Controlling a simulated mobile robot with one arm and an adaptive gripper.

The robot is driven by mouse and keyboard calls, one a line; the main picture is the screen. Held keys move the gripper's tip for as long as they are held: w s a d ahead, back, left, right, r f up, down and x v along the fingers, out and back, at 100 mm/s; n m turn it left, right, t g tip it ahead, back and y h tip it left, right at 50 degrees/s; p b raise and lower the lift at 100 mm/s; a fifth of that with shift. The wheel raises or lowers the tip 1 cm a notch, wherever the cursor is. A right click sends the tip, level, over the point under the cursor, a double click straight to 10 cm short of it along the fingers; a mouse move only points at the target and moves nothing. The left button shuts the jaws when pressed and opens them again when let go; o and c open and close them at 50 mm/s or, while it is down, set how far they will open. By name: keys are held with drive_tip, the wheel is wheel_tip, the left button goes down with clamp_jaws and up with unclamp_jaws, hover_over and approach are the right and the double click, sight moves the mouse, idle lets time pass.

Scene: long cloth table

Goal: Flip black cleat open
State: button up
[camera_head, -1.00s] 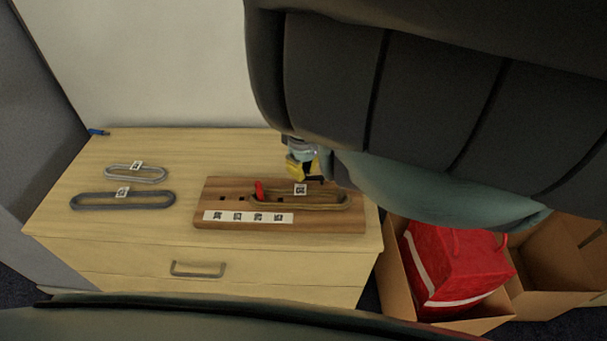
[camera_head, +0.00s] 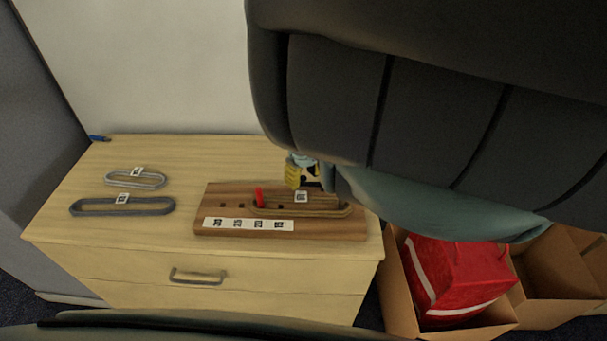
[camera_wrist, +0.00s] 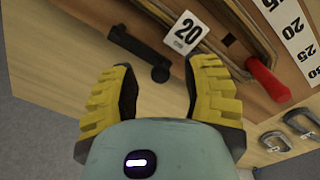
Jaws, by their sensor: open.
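The black cleat (camera_wrist: 138,51) shows in the wrist view as a dark bar with a rounded end, on the wooden board near the "20" tag. My gripper (camera_wrist: 162,80) has yellow ribbed fingers spread wide apart, with nothing held between them. The cleat's rounded end appears between the fingertips in the picture; I cannot tell how far it is from them. In the head view my gripper (camera_head: 301,174) is over the back right part of the board (camera_head: 217,194). The cleat is largely hidden there by my gripper and arm.
The board also carries a tan loop (camera_head: 335,212), a red peg (camera_head: 259,197) and a white number strip (camera_head: 250,224). Two grey loops (camera_head: 122,207) (camera_head: 135,180) lie on the dresser top (camera_head: 90,235) at left. A box with a red bag (camera_head: 460,280) stands at right.

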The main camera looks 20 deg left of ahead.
sight(303, 177)
drive_tip(key=shift+w+r, duration=0.15)
drive_tip(key=shift+r, duration=0.45)
wheel_tip(303, 177, up, 11)
drive_tip(key=shift+f, duration=0.1)
idle(0.5)
